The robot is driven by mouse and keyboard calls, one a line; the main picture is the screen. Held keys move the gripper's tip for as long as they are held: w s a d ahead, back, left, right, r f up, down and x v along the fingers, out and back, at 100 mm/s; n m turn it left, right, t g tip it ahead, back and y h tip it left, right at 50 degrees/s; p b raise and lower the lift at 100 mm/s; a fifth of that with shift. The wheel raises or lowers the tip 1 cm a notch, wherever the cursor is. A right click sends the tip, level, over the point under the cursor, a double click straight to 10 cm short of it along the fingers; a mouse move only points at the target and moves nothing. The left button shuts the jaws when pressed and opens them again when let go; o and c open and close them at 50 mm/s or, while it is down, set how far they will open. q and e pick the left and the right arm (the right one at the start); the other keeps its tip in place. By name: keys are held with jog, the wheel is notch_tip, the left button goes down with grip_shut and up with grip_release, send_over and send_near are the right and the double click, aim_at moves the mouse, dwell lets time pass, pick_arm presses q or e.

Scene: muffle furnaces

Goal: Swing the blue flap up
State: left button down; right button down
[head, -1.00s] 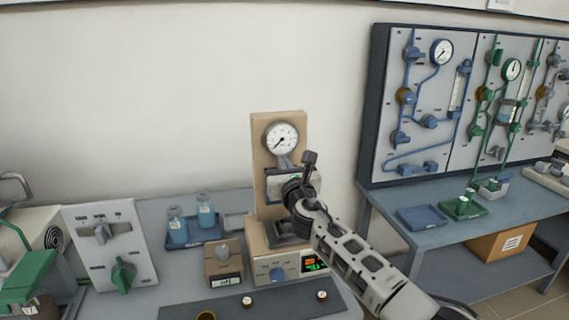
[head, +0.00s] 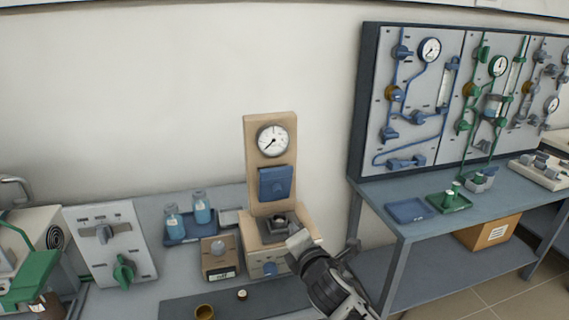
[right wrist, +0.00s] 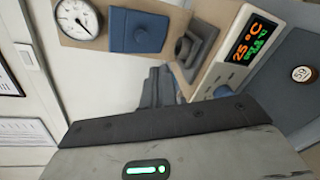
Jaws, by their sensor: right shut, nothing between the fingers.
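The blue flap (head: 275,183) lies flat against the front of the beige upright panel, just below a round gauge (head: 273,140). My left gripper is out of view.
A dark grey socket (head: 277,224) juts out below the flap. A beige box with a knob (head: 220,258) and blue bottles on a tray (head: 188,236) stand left. A second bench (head: 450,220) with a pipe panel stands right. The air before the flap is clear.

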jog(key=s+d+f+m+g, duration=0.1)
jog(key=s+d+f+m, duration=0.4)
jog(key=s+m, duration=0.3)
jog(key=s+d+f+m+g+h, duration=0.1)
jog(key=s+d+f+m, duration=0.4)
jog(key=s, duration=0.7)
jog(key=s+d+f+m+g+h, duration=0.1)
jog(key=s+d+f+m+g, duration=0.2)
jog(key=s+d+f+m, duration=0.2)
jog(key=s+f+m, duration=0.3)
jog(key=s+m, duration=0.3)
jog(key=shift+d+f+m, duration=0.2)
jog(key=shift+d+m, duration=0.05)
jog(key=shift+m, duration=0.15)
